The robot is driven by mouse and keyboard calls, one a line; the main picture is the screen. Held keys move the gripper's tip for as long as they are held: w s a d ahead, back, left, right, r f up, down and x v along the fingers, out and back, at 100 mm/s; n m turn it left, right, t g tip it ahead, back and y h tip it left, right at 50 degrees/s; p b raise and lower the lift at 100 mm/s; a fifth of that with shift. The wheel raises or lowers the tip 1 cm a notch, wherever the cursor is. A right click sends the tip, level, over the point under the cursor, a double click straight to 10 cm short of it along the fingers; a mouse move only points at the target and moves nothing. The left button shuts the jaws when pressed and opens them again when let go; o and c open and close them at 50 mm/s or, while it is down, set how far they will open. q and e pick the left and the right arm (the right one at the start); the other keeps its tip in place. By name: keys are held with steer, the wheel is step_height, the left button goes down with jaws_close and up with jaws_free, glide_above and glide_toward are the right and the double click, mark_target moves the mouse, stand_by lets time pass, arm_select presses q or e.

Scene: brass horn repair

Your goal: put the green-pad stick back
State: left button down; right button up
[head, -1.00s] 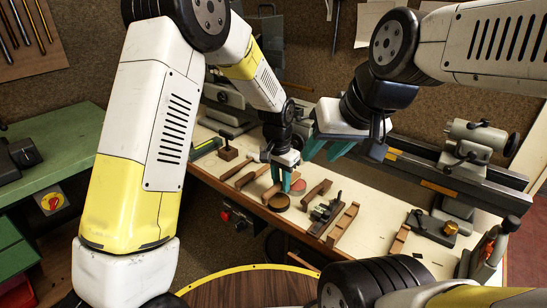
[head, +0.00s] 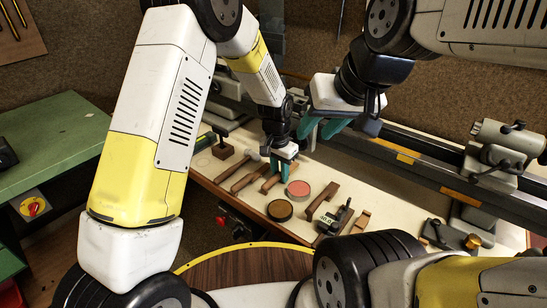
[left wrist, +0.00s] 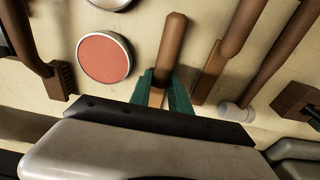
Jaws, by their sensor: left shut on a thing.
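My left gripper (head: 281,178) is shut on a brown wooden stick (head: 269,185), low over the bench. In the left wrist view its teal fingers (left wrist: 167,95) close around the pale part of the stick (left wrist: 171,42), and the brown handle points away from the gripper. No green pad shows; that end is hidden by the gripper. I cannot tell whether the stick touches the bench. A round tin with a red pad (head: 298,188) lies right beside it, and it also shows in the left wrist view (left wrist: 104,57). My right gripper (head: 322,126) is open and empty above the bench.
A dark round tin (head: 279,210) sits near the front edge of the pale bench (head: 240,197). More wooden-handled tools (head: 246,176) lie left of the stick; another (head: 322,201) and a small dark tool (head: 338,218) lie right. A lathe (head: 470,185) runs along the back.

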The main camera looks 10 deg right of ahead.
mark_target(277, 174)
arm_select(q)
steer(key=c, duration=1.2)
jaws_free()
steer(key=s+a+r+n+t+h, duration=0.15)
steer(key=a+r, duration=0.25)
steer(key=r, duration=0.6)
steer(key=s+a+r+n+y, duration=0.15)
steer(key=a+r, duration=0.25)
steer(key=r, duration=0.6)
steer(key=s+a+r+n+t, duration=0.1)
steer(key=s+a+r, duration=0.2)
steer(key=s+a, duration=0.2)
steer(key=s+a+r+n+t+h, duration=0.1)
steer(key=s+a+r+n, duration=0.1)
steer(key=s+a, duration=0.4)
steer(key=s+a+r+n+t, duration=0.2)
steer(key=s+a+r, duration=0.1)
steer(key=s+a, duration=0.3)
steer(key=shift+s+r, duration=0.4)
steer(key=shift+s, duration=0.15)
